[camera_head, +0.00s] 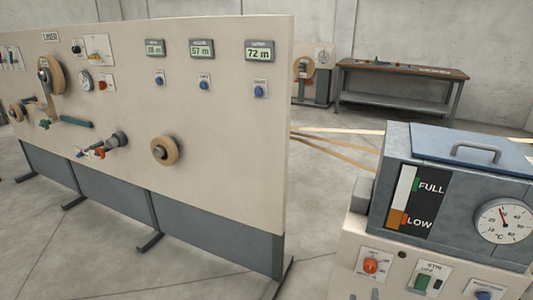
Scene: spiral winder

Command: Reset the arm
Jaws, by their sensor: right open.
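My right gripper (363,295) shows only as small fingertips at the bottom edge, in front of the cream cabinet on the right. The fingertips are apart, with nothing seen between them. The rest of my right gripper and arm is out of the picture. My left gripper and arm are not in view.
A cream winder panel (225,130) fills the left, with counters, blue buttons, rollers and levers. A blue-lidded tank (470,150) with a level strip and dial stands on a cream cabinet (345,250) at right. A workbench (400,70) stands behind. Floor between panel and cabinet is clear.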

